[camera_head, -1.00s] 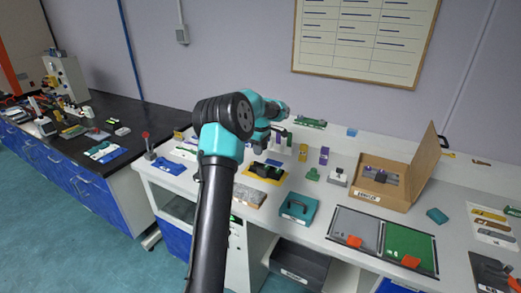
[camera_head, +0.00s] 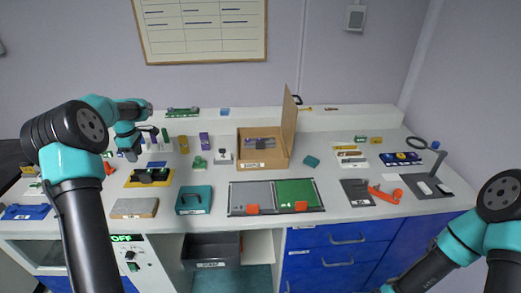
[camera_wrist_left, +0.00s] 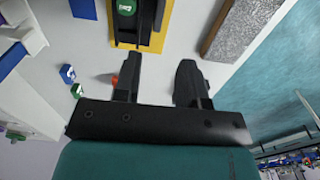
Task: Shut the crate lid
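The crate is a brown cardboard box (camera_head: 262,162) with a white label on its front, in the middle of the bench in the head view. Its lid (camera_head: 290,128) stands open, upright along the crate's right side. Grey and purple items lie inside. My left gripper (camera_head: 131,154) is left of the crate, above the bench near a yellow-and-black tool, well apart from the lid. In the left wrist view my left gripper (camera_wrist_left: 158,80) has its two black fingers apart with nothing between them. My right arm shows at lower right, but its gripper is outside the picture.
A teal case (camera_head: 193,200) and a grey-and-green tray (camera_head: 250,197) lie in front of the crate. A small teal block (camera_head: 312,161) sits right of it. A magnifier stand (camera_head: 428,170) is at the far right. Purple and yellow upright pieces stand left of the crate.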

